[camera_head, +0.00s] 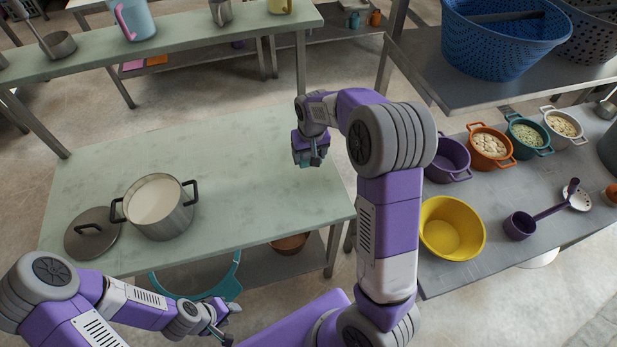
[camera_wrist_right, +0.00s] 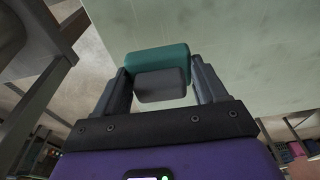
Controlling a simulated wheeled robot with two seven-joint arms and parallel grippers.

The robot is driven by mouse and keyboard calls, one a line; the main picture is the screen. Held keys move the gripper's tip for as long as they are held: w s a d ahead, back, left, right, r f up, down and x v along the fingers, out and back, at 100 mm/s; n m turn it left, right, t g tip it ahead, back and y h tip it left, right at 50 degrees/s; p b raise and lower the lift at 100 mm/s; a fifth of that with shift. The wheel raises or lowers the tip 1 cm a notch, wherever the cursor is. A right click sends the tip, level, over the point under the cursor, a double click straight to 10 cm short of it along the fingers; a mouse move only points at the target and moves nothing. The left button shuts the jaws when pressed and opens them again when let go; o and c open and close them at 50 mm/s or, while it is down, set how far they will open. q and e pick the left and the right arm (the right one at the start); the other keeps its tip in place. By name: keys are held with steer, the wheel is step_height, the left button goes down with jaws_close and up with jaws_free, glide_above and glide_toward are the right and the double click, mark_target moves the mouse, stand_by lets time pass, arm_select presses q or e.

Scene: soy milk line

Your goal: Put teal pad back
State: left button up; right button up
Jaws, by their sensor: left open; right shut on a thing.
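The teal pad (camera_wrist_right: 157,60) is gripped between the two fingers of my right gripper (camera_wrist_right: 160,88) in the right wrist view. A grey block shows against the pad's near side. In the head view my right gripper (camera_head: 307,150) is over the right part of the pale green table, pointing down, with a bit of teal at its tip. I cannot tell how high the pad is above the tabletop. My left gripper (camera_head: 222,325) is open and empty, low in front of the table's front edge.
A steel pot (camera_head: 160,207) of white liquid and its lid (camera_head: 92,233) stand at the table's left. A teal-rimmed vessel (camera_head: 236,270) sits below the table (camera_head: 235,165). On the right bench are a yellow bowl (camera_head: 452,230), small pots and a purple ladle (camera_head: 521,226).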

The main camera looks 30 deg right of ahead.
mark_target(309, 176)
step_height(309, 176, down, 8)
steer(key=shift+f+b, duration=0.1)
steer(key=shift+b, duration=0.8)
steer(key=shift+f, duration=0.25)
steer(key=o, duration=1.1)
steer(key=shift+r, duration=0.1)
steer(key=shift+r, duration=0.55)
steer(key=r+p, duration=0.1)
steer(key=r, duration=0.2)
steer(key=s+r+p, duration=0.1)
steer(key=r, duration=0.3)
steer(key=r+p, duration=0.1)
steer(key=r, duration=0.3)
steer(key=shift+s+a+r, duration=0.1)
steer(key=shift+s+a, duration=0.15)
steer(key=shift+s, duration=0.15)
